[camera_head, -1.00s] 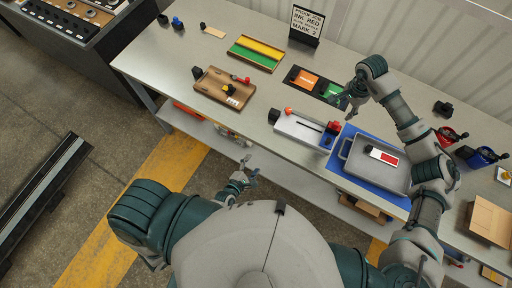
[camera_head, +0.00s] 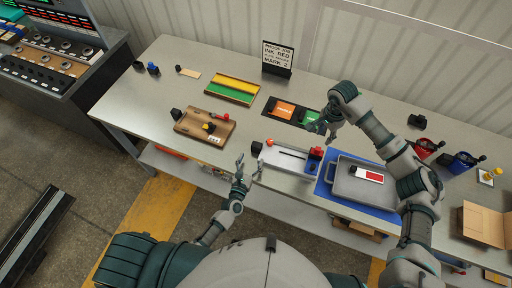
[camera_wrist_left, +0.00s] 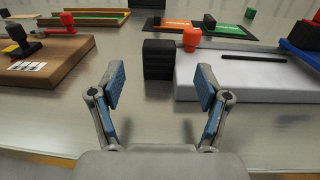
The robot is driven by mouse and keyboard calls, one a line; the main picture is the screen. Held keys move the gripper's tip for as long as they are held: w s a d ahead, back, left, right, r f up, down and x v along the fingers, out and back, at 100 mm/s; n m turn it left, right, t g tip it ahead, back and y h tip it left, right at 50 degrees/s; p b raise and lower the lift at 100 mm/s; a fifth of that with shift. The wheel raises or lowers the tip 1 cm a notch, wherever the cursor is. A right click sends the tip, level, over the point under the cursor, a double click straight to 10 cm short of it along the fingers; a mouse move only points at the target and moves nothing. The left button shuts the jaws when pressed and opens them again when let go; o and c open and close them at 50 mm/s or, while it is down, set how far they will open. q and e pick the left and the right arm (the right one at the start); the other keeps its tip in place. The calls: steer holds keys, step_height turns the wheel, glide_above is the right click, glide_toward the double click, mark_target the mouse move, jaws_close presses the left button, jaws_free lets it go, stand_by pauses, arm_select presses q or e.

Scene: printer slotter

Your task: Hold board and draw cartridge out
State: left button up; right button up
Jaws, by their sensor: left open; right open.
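The pale board (camera_head: 283,158) with a dark slot lies near the table's front edge. A black block (camera_head: 257,148) sits at its left end, an orange knob (camera_head: 270,142) beside it, and a red-and-blue part (camera_head: 315,157) at its right end; I cannot tell which part is the cartridge. My left gripper (camera_head: 250,165) is open and empty at the table edge, just front-left of the board. In the left wrist view, the black block (camera_wrist_left: 158,60) shows between its open fingers (camera_wrist_left: 160,88), apart from them. My right gripper (camera_head: 321,130) is open and empty above the board's right rear.
A grey tray (camera_head: 343,187) on a blue mat holds a red-and-white piece (camera_head: 368,175). A brown tray (camera_head: 190,128) with small tools lies left of the board. Orange and green pads (camera_head: 285,109) lie behind it. A sign (camera_head: 277,56) stands at the back. Bare table lies front-left.

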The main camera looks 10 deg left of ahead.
mark_target(256, 148)
arm_select(q)
steer(key=w, duration=0.4)
steer(key=w+d, duration=0.1)
steer(key=w, duration=0.2)
jaws_close()
